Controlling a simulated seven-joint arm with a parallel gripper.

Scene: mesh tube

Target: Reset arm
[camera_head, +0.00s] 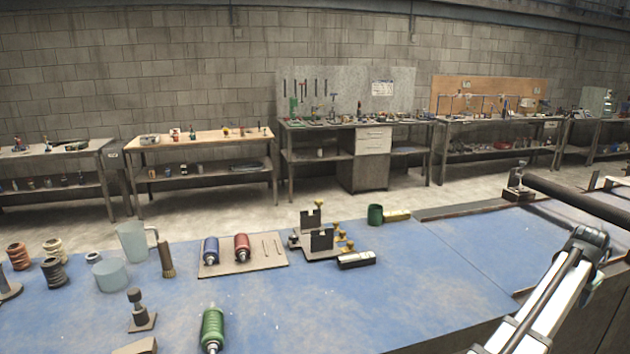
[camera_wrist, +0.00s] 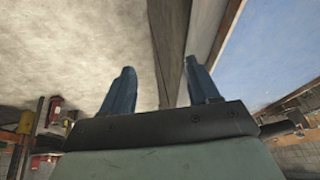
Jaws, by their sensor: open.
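My gripper (camera_wrist: 161,88) shows in the wrist view with its two blue fingers spread apart and nothing between them. Pale floor and the edge of the blue-topped bench lie behind the fingers. In the head view my silver arm is at the lower right, over the bench's right side; I cannot make out the fingers there. The blue workbench (camera_head: 420,285) fills the foreground. On it a tray (camera_head: 262,262) holds a blue tube (camera_head: 211,250) and a red tube (camera_head: 242,247). A green tube (camera_head: 212,328) lies at the front. All these are well left of my arm.
A black fixture (camera_head: 321,240) with yellow knobs, a black block (camera_head: 356,260) and a green cup (camera_head: 375,214) stand near the bench's back edge. A clear jug (camera_head: 132,242) and several spools stand at left. The bench's middle right is clear.

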